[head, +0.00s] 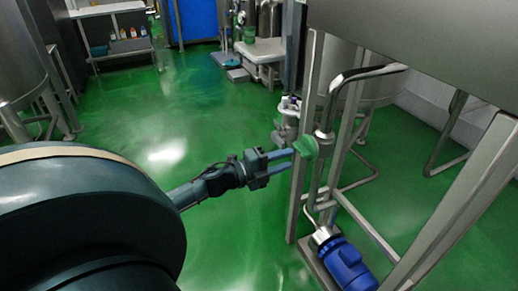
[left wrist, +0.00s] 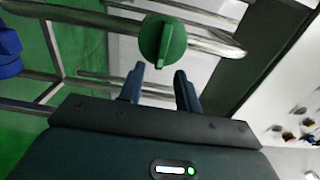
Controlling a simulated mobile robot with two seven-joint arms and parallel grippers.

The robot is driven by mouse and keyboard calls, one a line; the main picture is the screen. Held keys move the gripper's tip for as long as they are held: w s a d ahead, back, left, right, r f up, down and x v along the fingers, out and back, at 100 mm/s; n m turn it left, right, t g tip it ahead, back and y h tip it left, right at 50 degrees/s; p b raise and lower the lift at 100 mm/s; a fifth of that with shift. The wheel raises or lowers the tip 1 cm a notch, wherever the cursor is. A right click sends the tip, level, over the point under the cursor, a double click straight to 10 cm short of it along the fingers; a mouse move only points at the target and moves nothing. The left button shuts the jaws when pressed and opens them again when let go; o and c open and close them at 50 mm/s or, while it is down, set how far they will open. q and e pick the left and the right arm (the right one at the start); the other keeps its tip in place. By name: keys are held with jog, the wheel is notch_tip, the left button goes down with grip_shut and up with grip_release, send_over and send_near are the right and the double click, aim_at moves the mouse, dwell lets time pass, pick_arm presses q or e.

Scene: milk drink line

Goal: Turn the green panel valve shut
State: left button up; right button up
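The green panel valve (head: 306,147) is a round knob with a raised bar handle, mounted on the steel pipe frame. In the left wrist view the valve (left wrist: 163,38) sits just beyond the fingertips, its bar pointing down the picture toward the gap between them. My left gripper (head: 291,157) reaches in from the left and its tips are close to the valve. In the left wrist view the two fingers (left wrist: 159,72) are apart with nothing between them; whether a tip touches the valve is not clear. My right gripper is not in view.
Steel posts (head: 306,120) and a bent pipe (head: 362,76) surround the valve. A blue motor (head: 346,264) stands low at the frame's foot. A large steel panel (head: 425,40) hangs at upper right. Green floor (head: 165,115) is open to the left.

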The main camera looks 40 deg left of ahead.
pick_arm(q)
jog(key=v, duration=0.8)
jog(key=shift+s+p, duration=0.3)
jog(key=shift+p, duration=0.05)
